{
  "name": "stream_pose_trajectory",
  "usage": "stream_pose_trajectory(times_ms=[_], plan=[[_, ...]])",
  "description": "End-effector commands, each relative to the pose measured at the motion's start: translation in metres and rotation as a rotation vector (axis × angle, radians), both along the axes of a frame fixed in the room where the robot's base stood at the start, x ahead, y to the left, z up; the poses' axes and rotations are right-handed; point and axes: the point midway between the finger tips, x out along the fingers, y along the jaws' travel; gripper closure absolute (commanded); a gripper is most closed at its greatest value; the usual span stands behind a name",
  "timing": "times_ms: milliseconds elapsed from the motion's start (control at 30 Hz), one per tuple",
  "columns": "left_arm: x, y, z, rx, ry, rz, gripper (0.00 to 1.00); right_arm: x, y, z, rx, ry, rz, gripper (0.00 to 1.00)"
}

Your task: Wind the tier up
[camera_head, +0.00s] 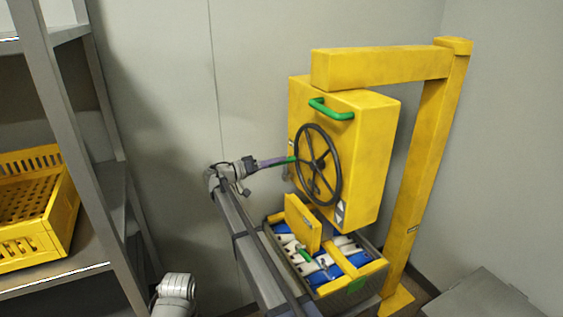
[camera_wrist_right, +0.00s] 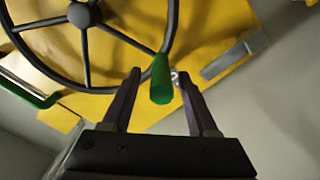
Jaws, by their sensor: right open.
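A yellow hoist box (camera_head: 365,150) hangs from a yellow post and arm. On its face is a black spoked handwheel (camera_head: 318,166), also in the wrist view (camera_wrist_right: 84,15). The wheel's green crank knob (camera_wrist_right: 161,80) is at its rim, on the left side in the head view (camera_head: 291,160). My right gripper (camera_wrist_right: 158,76) is open, with its fingers on either side of the knob; contact cannot be told. Below the box is a tier (camera_head: 372,268) with yellow bars, holding blue and white packs; the box and my arm hide part of it. My left gripper is not in view.
A green fixed handle (camera_head: 332,110) is on the box above the wheel. A grey shelf rack (camera_head: 75,110) with a yellow perforated crate (camera_head: 62,225) stands at the left. A grey surface (camera_head: 482,297) is at the lower right. Bare wall lies behind the gripper.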

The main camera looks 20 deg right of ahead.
Motion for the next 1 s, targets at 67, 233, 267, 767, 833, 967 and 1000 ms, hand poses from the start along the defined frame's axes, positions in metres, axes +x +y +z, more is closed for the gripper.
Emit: stream_pose_trajectory(times_ms=[67,233,267,767,833,967,1000], plan=[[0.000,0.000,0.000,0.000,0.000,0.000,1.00,0.000,0.014,0.000,0.000,0.000,0.003,0.41],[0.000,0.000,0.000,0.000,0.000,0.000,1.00,-0.002,0.041,0.000,-0.001,0.000,0.002,0.41],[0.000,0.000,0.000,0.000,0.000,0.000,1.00,-0.003,0.045,0.000,-0.001,0.000,0.002,0.41],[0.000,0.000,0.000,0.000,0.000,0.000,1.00,-0.005,0.051,-0.001,0.002,0.002,-0.001,0.41],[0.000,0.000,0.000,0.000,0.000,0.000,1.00,-0.012,0.048,-0.006,0.024,0.017,0.000,0.41],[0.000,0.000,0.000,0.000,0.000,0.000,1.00,-0.050,0.035,-0.035,0.152,0.107,0.005,0.41],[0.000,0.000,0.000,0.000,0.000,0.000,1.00,-0.069,0.030,-0.051,0.220,0.154,0.011,0.41]])
